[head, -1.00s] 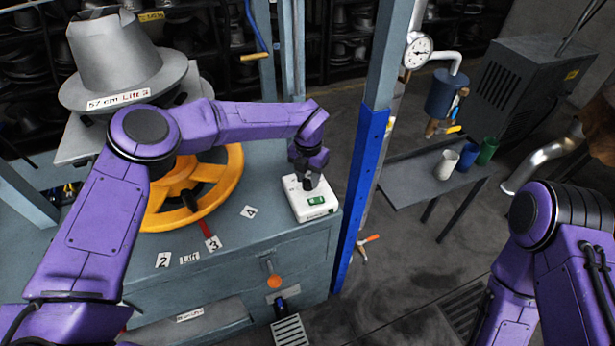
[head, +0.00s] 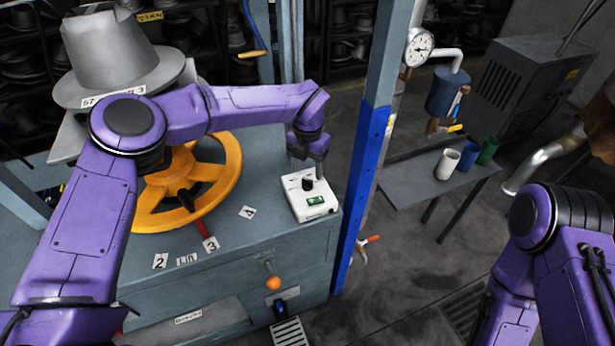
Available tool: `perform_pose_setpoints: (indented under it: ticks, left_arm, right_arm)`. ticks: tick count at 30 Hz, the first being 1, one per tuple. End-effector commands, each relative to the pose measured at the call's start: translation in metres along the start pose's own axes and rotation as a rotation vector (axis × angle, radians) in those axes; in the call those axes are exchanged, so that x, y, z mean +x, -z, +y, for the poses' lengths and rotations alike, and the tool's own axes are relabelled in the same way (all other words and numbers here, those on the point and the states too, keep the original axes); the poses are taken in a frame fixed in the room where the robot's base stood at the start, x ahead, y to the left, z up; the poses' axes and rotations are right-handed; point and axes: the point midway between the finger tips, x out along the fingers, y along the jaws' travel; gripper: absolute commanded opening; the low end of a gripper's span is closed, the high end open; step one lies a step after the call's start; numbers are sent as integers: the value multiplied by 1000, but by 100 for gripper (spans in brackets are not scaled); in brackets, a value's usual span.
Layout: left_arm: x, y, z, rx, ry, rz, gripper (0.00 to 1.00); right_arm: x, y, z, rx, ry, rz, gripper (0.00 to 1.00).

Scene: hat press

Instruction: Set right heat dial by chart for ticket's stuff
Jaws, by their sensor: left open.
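A white control box (head: 299,206) sits on the right end of the grey press bench. Its black knob (head: 308,184) and a green lit panel (head: 317,201) are on its top. The knob's exact setting is too small to read. My left gripper (head: 319,172) is open and points down over the box's far right part, apart from the knob and slightly behind it. Its fingertips are small and partly dark. My right arm stands at the far right, and its gripper is out of view.
A yellow handwheel (head: 150,212) with number cards is left of the box. A grey hat (head: 112,48) sits on the press above it. A blue post (head: 360,190) stands just right of the box. A side table (head: 408,178) holds several cups.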

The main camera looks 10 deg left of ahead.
Motion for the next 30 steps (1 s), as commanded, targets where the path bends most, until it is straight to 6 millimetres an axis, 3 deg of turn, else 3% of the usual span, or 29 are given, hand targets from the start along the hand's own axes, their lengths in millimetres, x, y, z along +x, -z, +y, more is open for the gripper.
perform_pose_setpoints:
  ticks: [6, 9, 23, 26, 30]
  left_arm:
    - [-46, -1, 0, 0, -1, -2, 62]
    - [-58, -1, 0, 0, -1, 0, 62]
    - [-64, -1, 0, 1, 0, 2, 62]
    - [-72, -1, 0, 1, 0, 1, 62]
    - [-103, -1, 0, 1, 0, 1, 62]
  right_arm:
    - [15, -6, -1, 0, 0, 0, 0]
    - [16, -7, -2, 0, 0, 0, 0]
    - [16, -7, -1, 0, 0, 0, 0]
    - [9, -4, -1, 0, 0, 0, 0]
    - [-20, 8, 2, 0, 0, 0, 0]
